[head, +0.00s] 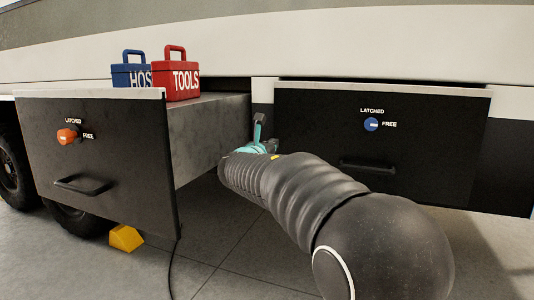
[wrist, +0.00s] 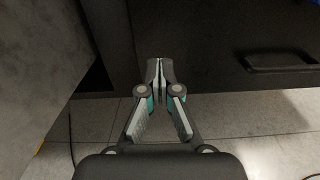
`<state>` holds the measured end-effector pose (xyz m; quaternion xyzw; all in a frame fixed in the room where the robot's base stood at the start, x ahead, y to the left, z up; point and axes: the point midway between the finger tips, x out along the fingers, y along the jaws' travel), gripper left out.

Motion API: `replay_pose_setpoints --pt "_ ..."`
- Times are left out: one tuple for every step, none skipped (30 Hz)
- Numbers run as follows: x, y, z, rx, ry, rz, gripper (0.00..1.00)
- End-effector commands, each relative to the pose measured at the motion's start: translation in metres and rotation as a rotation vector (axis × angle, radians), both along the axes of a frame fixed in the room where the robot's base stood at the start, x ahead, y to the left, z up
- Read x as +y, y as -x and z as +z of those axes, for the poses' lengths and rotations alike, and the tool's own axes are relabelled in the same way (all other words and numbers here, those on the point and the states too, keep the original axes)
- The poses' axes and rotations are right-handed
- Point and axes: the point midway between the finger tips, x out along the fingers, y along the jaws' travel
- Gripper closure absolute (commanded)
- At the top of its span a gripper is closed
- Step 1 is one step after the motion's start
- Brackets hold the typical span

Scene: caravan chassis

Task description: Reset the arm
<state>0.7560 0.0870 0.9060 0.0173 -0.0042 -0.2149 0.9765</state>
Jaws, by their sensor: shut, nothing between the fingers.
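My gripper (wrist: 159,66) is shut with nothing between its fingers. In the wrist view it points at the black front of the right drawer, left of that drawer's handle (wrist: 281,63). In the head view my gripper (head: 259,122) is partly hidden by my arm, which reaches in from the lower right. It is between the pulled-out left drawer (head: 105,140) and the right drawer (head: 432,150).
A blue box (head: 130,76) and a red TOOLS box (head: 181,83) stand on the left drawer. An orange knob (head: 68,135) and a blue knob (head: 371,124) sit on the drawer fronts. A yellow chock (head: 126,238) and a cable (head: 171,270) are below.

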Motion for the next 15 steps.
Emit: replay_pose_setpoints --pt "0.0 0.0 0.0 -0.013 -0.027 -0.001 1.0" --pt "-0.001 0.001 -0.001 -0.022 -0.055 -0.004 1.0" --pt "-0.002 0.001 -0.003 -0.034 -0.11 -0.011 1.0" --pt "-0.004 0.002 -0.008 -0.04 -0.162 -0.022 1.0" --pt "-0.006 0.004 -0.018 -0.04 -0.223 -0.035 1.0" --pt "-0.009 0.007 -0.035 -0.032 -0.311 -0.06 1.0" --pt "-0.011 0.01 -0.049 -0.025 -0.376 -0.081 1.0" --pt "-0.013 0.014 -0.063 -0.018 -0.441 -0.105 1.0" --pt "-0.017 0.021 -0.08 -0.009 -0.527 -0.139 1.0" --pt "-0.019 0.028 -0.092 -0.005 -0.595 -0.168 1.0" --pt "-0.022 0.037 -0.102 -0.003 -0.663 -0.199 1.0" --pt "-0.027 0.049 -0.116 -0.003 -0.756 -0.246 1.0" --pt "-0.032 0.06 -0.126 -0.004 -0.828 -0.287 1.0" --pt "-0.036 0.072 -0.135 -0.007 -0.899 -0.329 1.0" --pt "-0.042 0.089 -0.147 -0.014 -0.996 -0.392 1.0"
